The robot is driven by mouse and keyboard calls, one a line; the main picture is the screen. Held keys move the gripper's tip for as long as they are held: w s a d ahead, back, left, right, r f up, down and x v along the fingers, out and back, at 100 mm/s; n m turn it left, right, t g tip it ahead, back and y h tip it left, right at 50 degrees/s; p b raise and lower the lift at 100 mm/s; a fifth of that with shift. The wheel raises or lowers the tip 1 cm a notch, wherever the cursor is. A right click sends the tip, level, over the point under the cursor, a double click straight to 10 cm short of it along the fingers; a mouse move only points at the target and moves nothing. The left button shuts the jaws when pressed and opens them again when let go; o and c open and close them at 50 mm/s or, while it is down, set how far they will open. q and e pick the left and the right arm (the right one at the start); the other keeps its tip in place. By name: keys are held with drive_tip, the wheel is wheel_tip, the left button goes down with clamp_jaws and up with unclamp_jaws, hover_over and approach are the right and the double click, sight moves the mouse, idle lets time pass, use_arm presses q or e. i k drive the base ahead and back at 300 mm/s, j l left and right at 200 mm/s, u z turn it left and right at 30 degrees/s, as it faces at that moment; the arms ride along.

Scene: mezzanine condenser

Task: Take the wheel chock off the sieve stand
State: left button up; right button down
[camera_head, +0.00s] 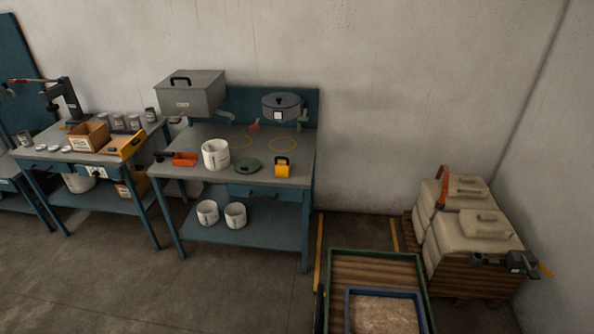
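I cannot tell for sure which thing is the wheel chock. A small yellow block with a dark loop on top (283,169) sits at the front right of the middle bench. A yellow wedge-like piece (126,146) lies at the right of the left bench. No sieve stand is plainly identifiable. A green-framed unit (375,254) stands low at the bottom, cut off by the picture edge, with a blue-framed tray of pale grains (385,315) in it. Neither of my grippers shows.
The middle bench (205,173) holds a white bucket (216,154), a green disc (248,165) and an orange scoop (184,159). A grey box (190,92) stands behind. Pale containers (470,235) sit on a pallet at right. Floor before the benches is clear.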

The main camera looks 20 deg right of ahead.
sight(282, 169)
drive_tip(key=i+j+z, duration=0.35)
drive_tip(key=j, duration=0.25)
drive_tip(key=i+j+z, duration=0.4)
drive_tip(key=j, duration=0.3)
drive_tip(key=i+j+z, duration=0.15)
drive_tip(key=j, duration=0.2)
drive_tip(key=i+j+z, duration=0.2)
drive_tip(key=j, duration=0.2)
drive_tip(key=i+j+z, duration=0.4)
drive_tip(key=i, duration=0.2)
drive_tip(key=i+j+z, duration=0.4)
drive_tip(key=i+j, duration=0.05)
drive_tip(key=i, duration=0.1)
